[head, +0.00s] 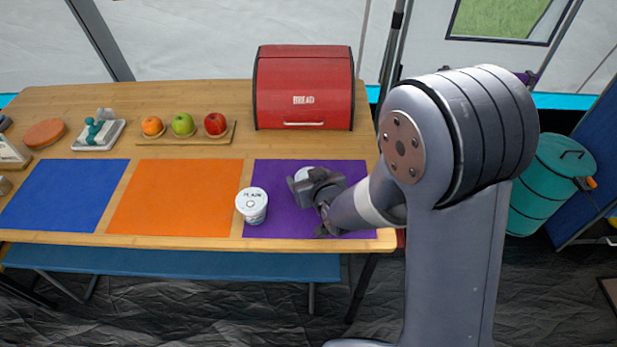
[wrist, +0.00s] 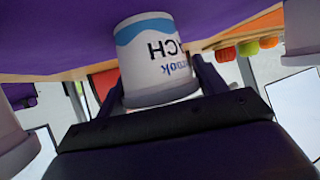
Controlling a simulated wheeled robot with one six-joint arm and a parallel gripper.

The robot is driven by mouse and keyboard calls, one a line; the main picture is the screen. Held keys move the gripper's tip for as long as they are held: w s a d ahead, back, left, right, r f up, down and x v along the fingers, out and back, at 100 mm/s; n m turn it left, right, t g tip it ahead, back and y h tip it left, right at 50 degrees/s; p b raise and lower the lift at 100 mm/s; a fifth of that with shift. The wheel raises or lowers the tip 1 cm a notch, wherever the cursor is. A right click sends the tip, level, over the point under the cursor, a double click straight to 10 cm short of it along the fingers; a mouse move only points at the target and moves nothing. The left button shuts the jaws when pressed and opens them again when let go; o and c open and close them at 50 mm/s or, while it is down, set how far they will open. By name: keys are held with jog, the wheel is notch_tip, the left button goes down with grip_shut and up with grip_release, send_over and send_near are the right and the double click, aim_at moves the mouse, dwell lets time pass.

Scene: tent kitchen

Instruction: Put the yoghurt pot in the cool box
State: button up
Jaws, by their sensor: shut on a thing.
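A white pot (wrist: 158,62) with a blue band and lettering ending in "ACH" fills the middle of the wrist view, upside down there. My gripper (head: 312,190) is shut on it, a finger on each side, over the purple mat (head: 280,175). In the head view only a bit of the white pot (head: 303,173) shows behind my gripper, so I cannot tell if it touches the mat. A second white pot (head: 252,204), its lid marked "PLAIN", stands to the left, on the purple mat's left edge. I cannot make out a cool box for certain.
A red bread bin (head: 303,90) stands behind the purple mat. A board (head: 185,138) with fruit lies behind the orange mat (head: 175,200); a blue mat (head: 65,195) is farther left. Both mats are clear. A teal lidded container (head: 545,185) stands right of the table.

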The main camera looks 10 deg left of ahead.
jog(key=o, duration=1.1)
jog(key=shift+c, duration=0.2)
jog(key=shift+r+p, duration=0.1)
jog(key=shift+p, duration=0.2)
